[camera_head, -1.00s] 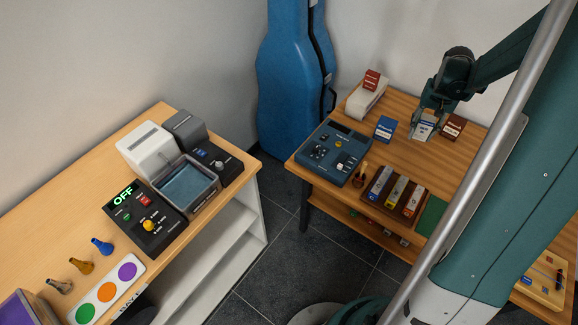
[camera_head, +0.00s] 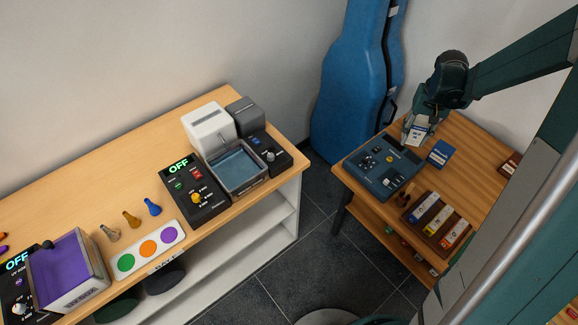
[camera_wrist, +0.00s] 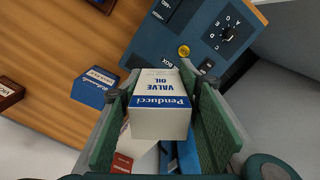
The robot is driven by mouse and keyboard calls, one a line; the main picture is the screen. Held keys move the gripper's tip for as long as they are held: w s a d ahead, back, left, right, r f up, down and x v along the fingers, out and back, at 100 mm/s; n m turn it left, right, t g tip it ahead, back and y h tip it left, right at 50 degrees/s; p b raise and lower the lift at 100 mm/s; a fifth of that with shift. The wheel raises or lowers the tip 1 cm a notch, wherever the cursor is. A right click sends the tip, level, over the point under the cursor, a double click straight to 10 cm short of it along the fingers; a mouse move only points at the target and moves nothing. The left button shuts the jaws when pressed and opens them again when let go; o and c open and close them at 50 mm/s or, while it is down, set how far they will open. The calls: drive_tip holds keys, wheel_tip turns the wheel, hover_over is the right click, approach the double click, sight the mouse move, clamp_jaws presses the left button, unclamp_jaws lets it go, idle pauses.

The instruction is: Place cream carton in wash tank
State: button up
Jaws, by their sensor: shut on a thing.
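The cream carton (camera_wrist: 158,112), printed in blue with "Penducci VALVE OIL", is between the two green pads of my gripper (camera_wrist: 165,118) in the wrist view. In the head view my gripper (camera_head: 420,122) holds the carton (camera_head: 417,132) in the air by the back edge of the right table, over or near the blue instrument. My gripper is shut on the carton. The wash tank, an open tank (camera_head: 250,187) with blue-grey liquid, stands on the left bench, well to the left of my gripper.
A control box (camera_head: 195,200) showing "OFF" is left of the tank; white (camera_head: 208,127) and grey blocks stand behind it. A purple-lined bin (camera_head: 92,290) is at lower left. A blue case (camera_head: 350,90) and floor gap separate bench and table. A blue carton (camera_head: 440,153) stands on the table.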

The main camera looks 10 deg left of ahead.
drive_tip(key=s+a+r+n+p, duration=0.2)
drive_tip(key=s+a, duration=0.1)
drive_tip(key=a, duration=1.2)
drive_tip(key=s+a+r+n+p, duration=0.1)
drive_tip(key=s+a+n+p, duration=0.1)
drive_tip(key=a, duration=1.4)
drive_tip(key=s+a+r+n+p, duration=0.2)
drive_tip(key=s+a+n, duration=0.1)
drive_tip(key=a, duration=1.3)
drive_tip(key=shift+s+a+r+n, duration=0.1)
drive_tip(key=shift+s+r+n, duration=0.25)
drive_tip(key=shift+n, duration=0.35)
drive_tip(key=s+a+r+n+p, duration=0.1)
drive_tip(key=s+a+n, duration=0.1)
drive_tip(key=s+a, duration=0.8)
drive_tip(key=a, duration=0.3)
drive_tip(key=shift+r+n+p, duration=0.3)
drive_tip(key=shift+n+p, duration=0.1)
drive_tip(key=shift+f, duration=0.15)
hover_over(239, 175)
drive_tip(key=shift+d+f, duration=0.1)
drive_tip(key=shift+f, duration=2.7)
drive_tip(key=shift+f+p, duration=0.3)
drive_tip(key=shift+f, duration=1.75)
